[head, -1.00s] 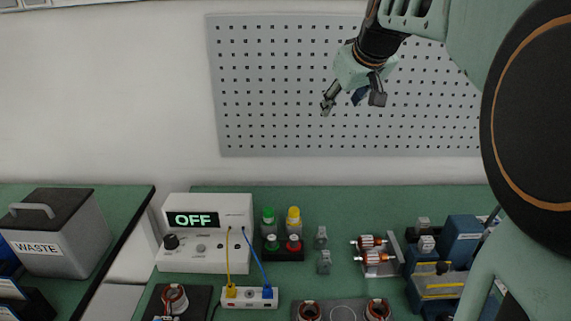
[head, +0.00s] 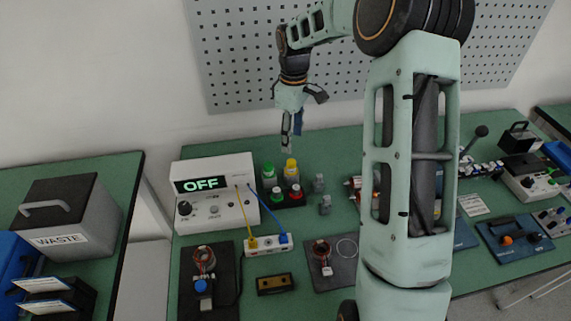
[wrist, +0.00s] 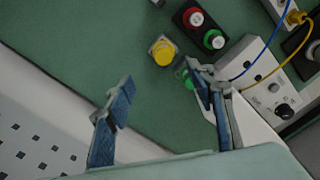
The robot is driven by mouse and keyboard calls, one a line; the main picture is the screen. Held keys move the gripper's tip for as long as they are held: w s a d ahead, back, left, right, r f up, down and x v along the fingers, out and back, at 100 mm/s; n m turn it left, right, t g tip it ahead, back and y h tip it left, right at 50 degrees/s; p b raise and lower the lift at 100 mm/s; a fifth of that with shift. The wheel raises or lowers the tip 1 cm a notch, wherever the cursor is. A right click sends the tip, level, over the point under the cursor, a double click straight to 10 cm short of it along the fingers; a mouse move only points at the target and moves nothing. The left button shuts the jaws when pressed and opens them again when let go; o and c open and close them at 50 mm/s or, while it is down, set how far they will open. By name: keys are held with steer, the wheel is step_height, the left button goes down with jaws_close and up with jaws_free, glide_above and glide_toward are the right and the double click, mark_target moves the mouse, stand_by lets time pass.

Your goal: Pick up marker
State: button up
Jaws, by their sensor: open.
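No plain pen-shaped marker can be made out. Two short capped items stand on the green bench, one with a green cap (head: 268,171) and one with a yellow cap (head: 291,168); I cannot tell whether either is the marker. My gripper (head: 302,122) is open and empty, above and behind them near the wall. In the wrist view, my gripper (wrist: 156,76) has its fingers spread. The yellow cap (wrist: 163,53) shows beyond and between the fingertips. The green cap (wrist: 187,81) is partly hidden behind the right finger.
A black box with red and green buttons (head: 286,198) sits in front of the capped items. A white power unit (head: 215,190) reading OFF stands left, with yellow and blue cables to a socket strip (head: 268,246). A pegboard (head: 240,80) hangs behind. My arm hides part of the bench.

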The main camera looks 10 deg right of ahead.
mark_target(292, 161)
step_height(292, 161, down, 5)
steer(key=shift+r, duration=0.1)
steer(key=shift+s+a+f+p, duration=0.1)
steer(key=shift+f+p, duration=0.1)
steer(key=shift+f, duration=0.75)
steer(key=shift+s+d+f+p, duration=0.1)
steer(key=shift+s+f+p, duration=0.1)
steer(key=shift+f, duration=0.7)
steer(key=shift+s+a+f+p, duration=0.1)
steer(key=shift+f+p, duration=0.1)
steer(key=shift+f, duration=0.75)
steer(key=c, duration=1.2)
